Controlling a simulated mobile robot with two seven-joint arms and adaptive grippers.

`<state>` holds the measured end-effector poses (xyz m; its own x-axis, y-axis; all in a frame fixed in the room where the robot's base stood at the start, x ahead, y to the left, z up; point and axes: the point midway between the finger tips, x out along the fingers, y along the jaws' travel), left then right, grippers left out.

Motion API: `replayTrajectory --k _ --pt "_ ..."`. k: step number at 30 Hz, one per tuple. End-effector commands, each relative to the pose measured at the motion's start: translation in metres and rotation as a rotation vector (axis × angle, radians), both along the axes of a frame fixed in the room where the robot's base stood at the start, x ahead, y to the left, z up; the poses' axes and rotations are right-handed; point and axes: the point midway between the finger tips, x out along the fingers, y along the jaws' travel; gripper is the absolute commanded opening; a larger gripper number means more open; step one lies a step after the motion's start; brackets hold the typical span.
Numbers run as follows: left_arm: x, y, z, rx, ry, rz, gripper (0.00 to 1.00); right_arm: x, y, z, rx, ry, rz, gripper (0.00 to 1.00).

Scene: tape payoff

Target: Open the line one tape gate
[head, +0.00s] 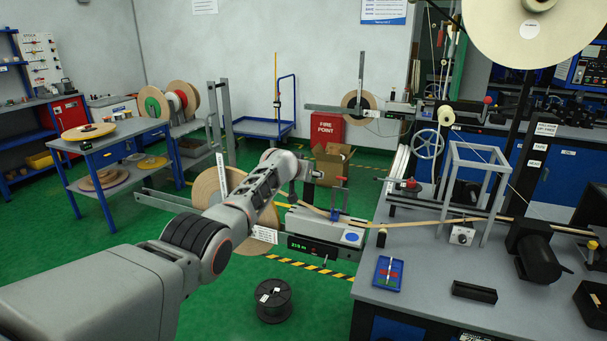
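My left arm comes in from the lower left. Its gripper (308,178) is small and partly hidden by my wrist, so its fingers cannot be made out clearly. It is just left of an upright red-topped lever with a blue clamp (338,208), which may be the line one tape gate; no readable label confirms this. I cannot tell whether they touch. A tan tape (420,222) runs past the clamp and across the bench to the right. A unit with a green display (318,246) sits below the clamp. My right gripper is not in view.
A large tape reel (212,192) stands behind my arm. The grey bench (425,288) at right carries a grey frame (477,160), a blue tray (388,273) and a black motor (536,255). A black spool (273,300) lies on the green floor. A cardboard box (331,163) stands behind.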

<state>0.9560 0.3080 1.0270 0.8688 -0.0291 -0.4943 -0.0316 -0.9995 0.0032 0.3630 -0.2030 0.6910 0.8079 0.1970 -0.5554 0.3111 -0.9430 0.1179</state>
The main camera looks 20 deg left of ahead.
Motion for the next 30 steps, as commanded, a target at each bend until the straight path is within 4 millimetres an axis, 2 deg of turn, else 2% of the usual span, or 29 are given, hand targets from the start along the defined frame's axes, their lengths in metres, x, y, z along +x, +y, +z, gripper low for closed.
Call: replayTrajectory --k 10,24,30 --pt "-0.018 -0.002 0.007 0.004 0.000 -0.003 0.48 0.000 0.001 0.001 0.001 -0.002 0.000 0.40" --pt "-0.052 -0.002 0.027 0.003 0.001 -0.004 0.48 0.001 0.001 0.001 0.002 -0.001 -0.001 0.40" --pt "-0.060 -0.001 0.031 0.002 0.002 -0.002 0.48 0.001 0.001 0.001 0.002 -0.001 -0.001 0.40"
